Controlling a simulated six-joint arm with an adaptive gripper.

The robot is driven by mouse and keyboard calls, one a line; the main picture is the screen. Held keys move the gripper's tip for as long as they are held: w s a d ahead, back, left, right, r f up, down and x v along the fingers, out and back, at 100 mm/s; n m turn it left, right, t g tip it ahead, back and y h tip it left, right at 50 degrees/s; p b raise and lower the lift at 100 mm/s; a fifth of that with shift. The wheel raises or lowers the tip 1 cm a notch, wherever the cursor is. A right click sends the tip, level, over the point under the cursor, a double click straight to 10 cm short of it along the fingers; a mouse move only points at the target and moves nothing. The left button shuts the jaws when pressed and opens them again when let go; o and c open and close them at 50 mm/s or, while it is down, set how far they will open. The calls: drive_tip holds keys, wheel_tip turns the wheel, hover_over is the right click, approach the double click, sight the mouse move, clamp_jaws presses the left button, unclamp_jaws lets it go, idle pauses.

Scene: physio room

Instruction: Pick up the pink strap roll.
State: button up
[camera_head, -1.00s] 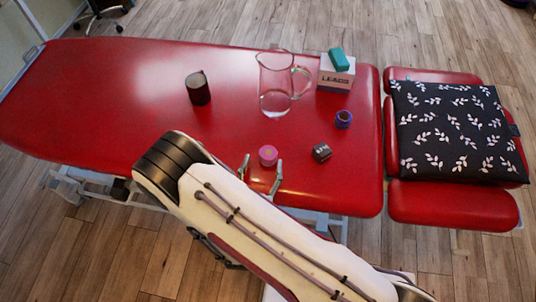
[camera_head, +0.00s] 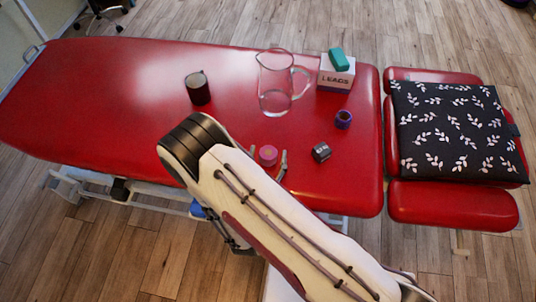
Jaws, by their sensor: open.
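The pink strap roll (camera_head: 268,155) sits on the red treatment table (camera_head: 110,105), near its front edge. My gripper (camera_head: 268,158) is open, with one finger on each side of the pink roll. My white arm hides the lower part of the gripper and comes close to the roll's near side. I cannot tell whether the fingers touch the roll.
A dark grey roll (camera_head: 321,152) lies just right of my gripper. A purple roll (camera_head: 343,119), a glass jug (camera_head: 276,85), a black mug (camera_head: 197,88) and a white box (camera_head: 336,76) with a teal block (camera_head: 339,59) stand farther back. The table's left half is clear.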

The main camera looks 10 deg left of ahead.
drive_tip(key=shift+w+f, duration=0.1)
drive_tip(key=shift+w, duration=0.6)
drive_tip(key=c, duration=1.2)
